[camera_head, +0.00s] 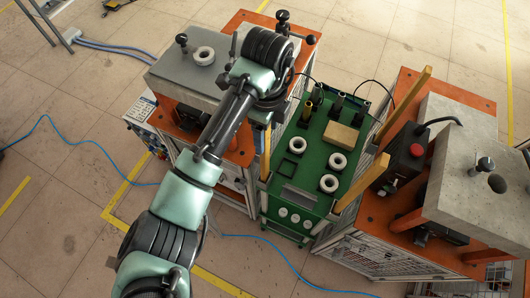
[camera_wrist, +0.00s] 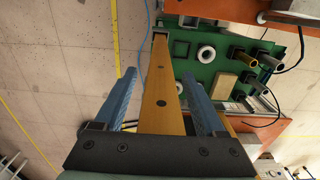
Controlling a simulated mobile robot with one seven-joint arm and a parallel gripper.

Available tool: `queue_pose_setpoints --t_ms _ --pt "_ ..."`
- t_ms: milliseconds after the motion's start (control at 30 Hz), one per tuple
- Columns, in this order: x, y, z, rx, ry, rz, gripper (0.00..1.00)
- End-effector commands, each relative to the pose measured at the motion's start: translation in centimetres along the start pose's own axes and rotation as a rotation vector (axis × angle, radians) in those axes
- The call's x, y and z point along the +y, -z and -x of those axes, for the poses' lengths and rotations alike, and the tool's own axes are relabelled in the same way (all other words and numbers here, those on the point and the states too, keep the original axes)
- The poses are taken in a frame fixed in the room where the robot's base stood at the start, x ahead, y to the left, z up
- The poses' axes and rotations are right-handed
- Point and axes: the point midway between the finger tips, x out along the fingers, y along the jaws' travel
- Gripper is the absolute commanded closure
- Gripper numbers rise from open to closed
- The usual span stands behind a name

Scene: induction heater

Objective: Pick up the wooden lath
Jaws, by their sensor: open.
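A long yellow-orange wooden lath (camera_wrist: 160,90) runs between the two blue fingers of my gripper (camera_wrist: 159,82) in the wrist view. A gap shows on each side of it, so the fingers are apart from it. In the head view my gripper (camera_head: 263,114) is above the left side of the green cart, and the lath (camera_head: 266,155) stands upright below it at the cart's edge. The lath's upper end is hidden behind my gripper in the head view. My gripper is open and holds nothing.
The green cart (camera_head: 275,205) carries white rings (camera_head: 329,183), a wooden block (camera_head: 341,136) and dark cylinders. Blue cables (camera_head: 95,145) lie on the floor.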

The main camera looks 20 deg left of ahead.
Motion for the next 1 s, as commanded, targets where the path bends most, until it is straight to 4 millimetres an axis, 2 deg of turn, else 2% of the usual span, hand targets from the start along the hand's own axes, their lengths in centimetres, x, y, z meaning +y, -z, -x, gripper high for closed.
queue_pose_setpoints --t_ms 133,533,1000 --pt "0.00 -0.01 -0.03 0.000 0.000 0.000 0.29" --pt "-0.01 -0.01 0.01 0.000 0.000 0.001 1.00" --pt "-0.01 -0.01 0.02 0.000 0.001 0.001 1.00"
